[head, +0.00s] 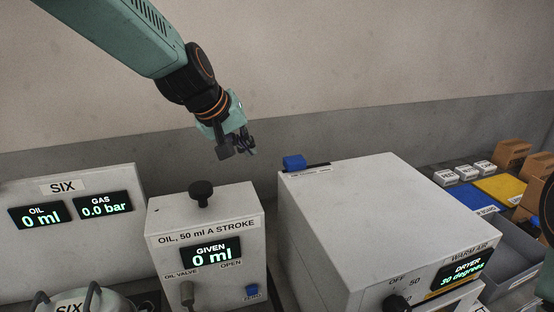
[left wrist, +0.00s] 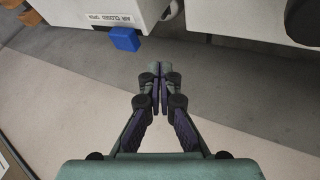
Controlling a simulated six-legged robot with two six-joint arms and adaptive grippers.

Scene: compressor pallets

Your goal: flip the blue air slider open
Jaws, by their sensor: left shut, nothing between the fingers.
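The blue air slider (head: 294,162) sits at the back left top edge of the white dryer box (head: 370,190). In the left wrist view the blue slider (left wrist: 125,39) sticks out from the box edge, below the right part of a small label that appears to read air, closed, open. My left gripper (head: 238,150) is shut and empty. It hangs to the left of the slider, apart from it. In the left wrist view its fingertips (left wrist: 160,72) are together, below and right of the slider. My right gripper is not in view.
The oil dispenser (head: 206,240) with its black knob stands left of the dryer, below my left gripper. A SIX panel (head: 70,205) stands further left. A grey bin (head: 500,250) and a yellow plate (head: 500,188) lie to the right. A wall is behind.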

